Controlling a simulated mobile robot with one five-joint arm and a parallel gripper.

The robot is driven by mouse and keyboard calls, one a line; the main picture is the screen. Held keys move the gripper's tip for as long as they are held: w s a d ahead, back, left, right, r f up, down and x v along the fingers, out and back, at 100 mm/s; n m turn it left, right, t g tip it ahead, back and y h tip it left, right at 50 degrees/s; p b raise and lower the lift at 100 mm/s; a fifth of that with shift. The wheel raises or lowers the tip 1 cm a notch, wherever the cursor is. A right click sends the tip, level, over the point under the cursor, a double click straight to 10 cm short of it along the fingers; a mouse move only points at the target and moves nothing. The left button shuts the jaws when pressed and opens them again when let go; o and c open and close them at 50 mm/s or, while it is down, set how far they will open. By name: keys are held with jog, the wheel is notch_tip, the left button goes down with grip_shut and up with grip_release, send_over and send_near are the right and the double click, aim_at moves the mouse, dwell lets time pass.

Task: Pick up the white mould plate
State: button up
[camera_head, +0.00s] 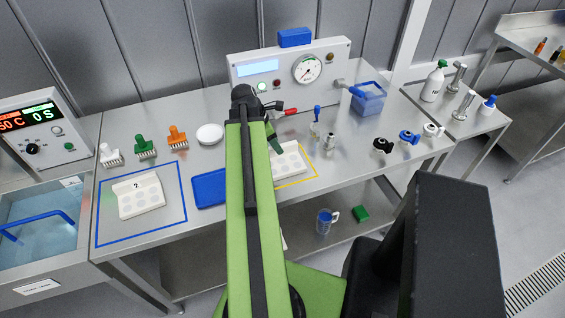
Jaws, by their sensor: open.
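Two white plates with round wells are on the steel bench. One (140,200), marked 2, lies inside a blue outline at the left. The other (291,166) lies inside a yellow outline near the middle, and my arm hides its left part. I cannot tell which of them is the mould plate. My gripper (282,130) is at the far end of my green arm, with its jaws apart and nothing seen between them. In the picture it shows just above the plate in the yellow outline; its height over the bench is unclear.
A blue tray (209,190) lies between the plates, partly behind my arm. A white dish (210,134) and coloured brushes (145,146) stand behind it. A panel with a gauge (307,70) stands at the back. Small fittings (383,145) and a blue tub (369,101) are at the right.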

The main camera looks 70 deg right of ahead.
aim_at(282, 161)
jog(key=b+x, duration=0.1)
jog(key=x, duration=0.2)
jog(key=shift+w, duration=0.1)
jog(key=shift+r, duration=0.15)
grip_shut()
dwell(1.0)
